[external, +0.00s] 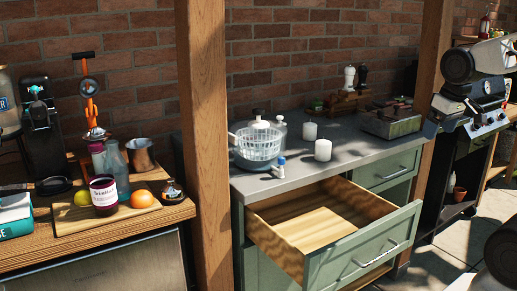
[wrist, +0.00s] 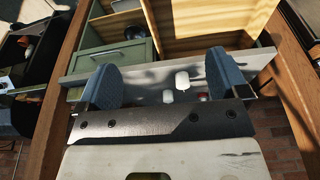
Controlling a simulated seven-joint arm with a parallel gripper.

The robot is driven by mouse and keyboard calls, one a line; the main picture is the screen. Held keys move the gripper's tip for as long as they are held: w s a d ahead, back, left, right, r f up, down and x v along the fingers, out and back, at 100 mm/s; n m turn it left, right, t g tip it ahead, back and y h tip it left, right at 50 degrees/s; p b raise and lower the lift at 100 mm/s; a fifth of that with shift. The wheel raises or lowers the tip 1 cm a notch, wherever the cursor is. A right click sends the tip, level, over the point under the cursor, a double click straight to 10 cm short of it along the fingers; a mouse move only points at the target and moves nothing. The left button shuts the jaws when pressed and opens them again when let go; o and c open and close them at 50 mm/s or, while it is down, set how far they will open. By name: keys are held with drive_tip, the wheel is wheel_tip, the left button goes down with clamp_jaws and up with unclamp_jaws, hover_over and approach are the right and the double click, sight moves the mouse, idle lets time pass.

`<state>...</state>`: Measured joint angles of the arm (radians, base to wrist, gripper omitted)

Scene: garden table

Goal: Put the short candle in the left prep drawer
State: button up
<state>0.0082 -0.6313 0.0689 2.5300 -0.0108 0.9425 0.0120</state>
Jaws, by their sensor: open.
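Two white candles stand upright on the grey counter in the external view, one farther back (external: 310,131) and one nearer the front (external: 323,150). Their heights look alike, so I cannot tell which is the short one. Two small white shapes that look like them show in the wrist view (wrist: 182,79) (wrist: 168,96). The left prep drawer (external: 348,262) is pulled out below the counter and its visible floor is empty. My gripper (wrist: 160,62) is open and empty, its blue fingers spread wide, away from the candles. Its fingers are not clearly visible in the external view.
A wooden post (external: 204,150) rises left of the counter. A closed drawer (external: 388,171) is beside the open one.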

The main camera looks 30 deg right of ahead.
drive_tip(key=w+d+r+n, duration=0.1)
drive_tip(key=w+r+n, duration=0.15)
drive_tip(key=w, duration=0.55)
drive_tip(key=w+r+n, duration=0.2)
drive_tip(key=w+n, duration=0.2)
drive_tip(key=w, duration=0.4)
drive_tip(key=n+g, duration=0.3)
drive_tip(key=n, duration=1.3)
hover_over(310, 130)
drive_tip(key=w+d, duration=0.2)
wheel_tip(310, 130, down, 16)
drive_tip(key=shift+f, duration=0.25)
drive_tip(key=shift+w+f, duration=0.15)
drive_tip(key=shift+f, duration=0.1)
drive_tip(key=shift+f, duration=1.2)
